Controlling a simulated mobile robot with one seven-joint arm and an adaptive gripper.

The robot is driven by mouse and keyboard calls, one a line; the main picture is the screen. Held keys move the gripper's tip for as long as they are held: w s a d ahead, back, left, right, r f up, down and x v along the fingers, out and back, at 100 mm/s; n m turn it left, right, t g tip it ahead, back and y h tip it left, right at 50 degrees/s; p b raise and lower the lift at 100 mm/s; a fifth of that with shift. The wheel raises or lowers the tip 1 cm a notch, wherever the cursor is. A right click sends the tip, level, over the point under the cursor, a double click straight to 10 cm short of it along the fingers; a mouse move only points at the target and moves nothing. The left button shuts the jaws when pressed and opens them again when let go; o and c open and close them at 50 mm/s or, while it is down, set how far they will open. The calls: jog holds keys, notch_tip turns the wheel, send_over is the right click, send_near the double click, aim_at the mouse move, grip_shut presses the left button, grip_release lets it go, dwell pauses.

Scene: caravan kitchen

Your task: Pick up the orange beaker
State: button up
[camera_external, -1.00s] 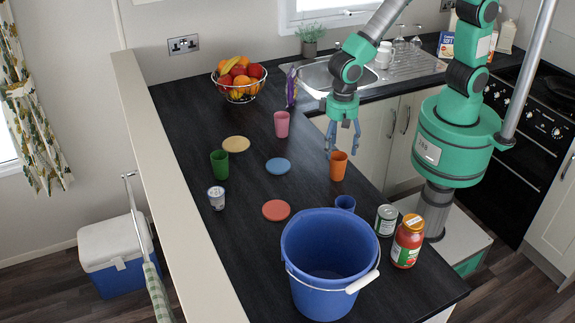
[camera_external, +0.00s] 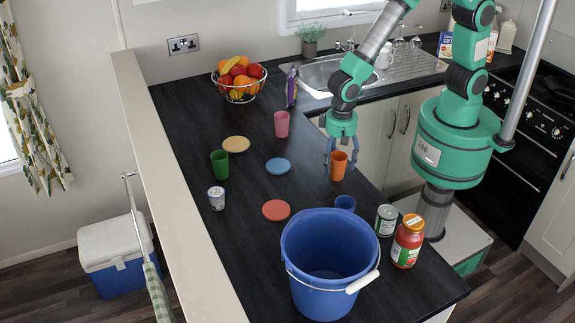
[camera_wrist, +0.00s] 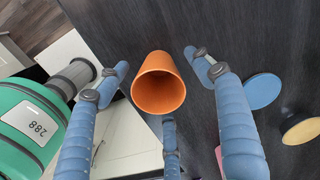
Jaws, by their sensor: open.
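The orange beaker (camera_external: 338,167) stands upright on the dark worktop near its right edge, just left of my base. My gripper (camera_external: 340,163) is open above and around the beaker's upper part, with blue fingers hanging down on either side of it. In the wrist view the orange beaker (camera_wrist: 158,84) shows its open mouth between the spread fingers (camera_wrist: 158,58). Gaps show between the beaker and the fingertips, so the fingers do not seem to touch it.
A pink beaker (camera_external: 282,124) is behind. A blue disc (camera_external: 278,166) lies to the left. The worktop's middle is mostly clear.

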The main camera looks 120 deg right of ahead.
aim_at(337, 170)
jog(key=shift+s+f+b, duration=0.1)
jog(key=shift+f+b, duration=0.2)
jog(key=shift+f, duration=1.8)
jog(key=c, duration=1.3)
